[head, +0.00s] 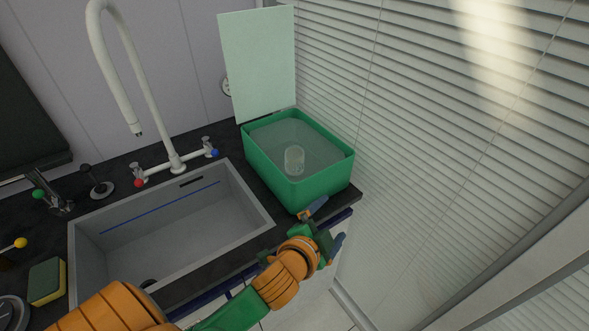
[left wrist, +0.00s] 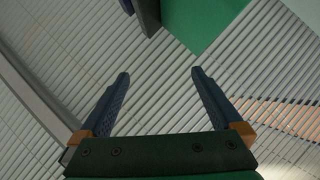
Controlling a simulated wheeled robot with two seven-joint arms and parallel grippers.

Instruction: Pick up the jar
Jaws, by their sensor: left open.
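The jar (head: 294,160) is a small, clear, whitish cylinder. It appears upright inside an open green box (head: 318,191) on the counter's right end. My left gripper (head: 331,220) is in front of the box, near the counter's front right corner. It is open and empty, apart from the jar. In the left wrist view my open gripper (left wrist: 160,73) has nothing between its two blue fingers. A green corner of the box (left wrist: 205,22) shows at the top there. The jar is not visible in that view. My right gripper is not in view.
A raised pale lid panel (head: 260,66) stands behind the box. A grey sink (head: 170,222) with a tall white faucet (head: 160,125) lies to the left. Slatted blinds (head: 430,140) close off the right side. A sponge (head: 46,281) lies at the far left.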

